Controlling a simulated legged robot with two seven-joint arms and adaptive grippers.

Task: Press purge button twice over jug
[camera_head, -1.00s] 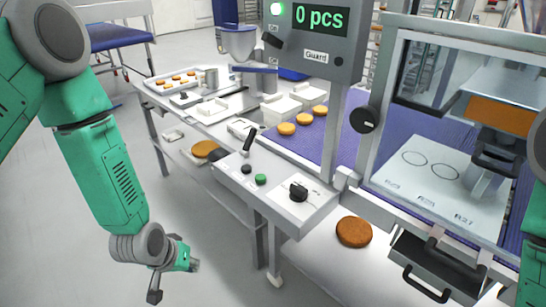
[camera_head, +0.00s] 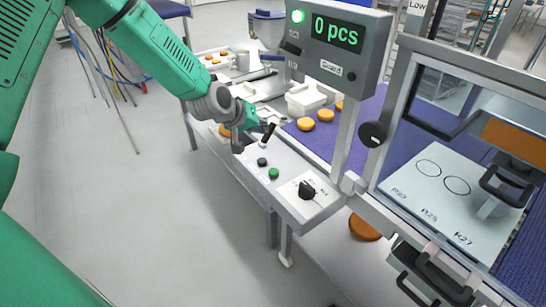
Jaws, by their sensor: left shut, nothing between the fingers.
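The grey control panel (camera_head: 283,184) carries a black button (camera_head: 262,162), a green button (camera_head: 273,173), a black rotary knob (camera_head: 307,190) and a black lever (camera_head: 268,134). I cannot read which button is the purge button. My left gripper (camera_head: 248,136) is shut and empty, at the far left end of the panel close beside the lever; I cannot tell whether they touch. A small grey metal vessel (camera_head: 243,62), possibly the jug, stands at the back of the bench. My right gripper is out of view.
A display post (camera_head: 336,45) reads 0 pcs and rises behind the panel. A guarded machine (camera_head: 440,195) stands at the right. Round patties (camera_head: 325,115) lie on the purple belt (camera_head: 372,103), and another (camera_head: 364,228) lies below. White tubs (camera_head: 308,97) stand behind the gripper.

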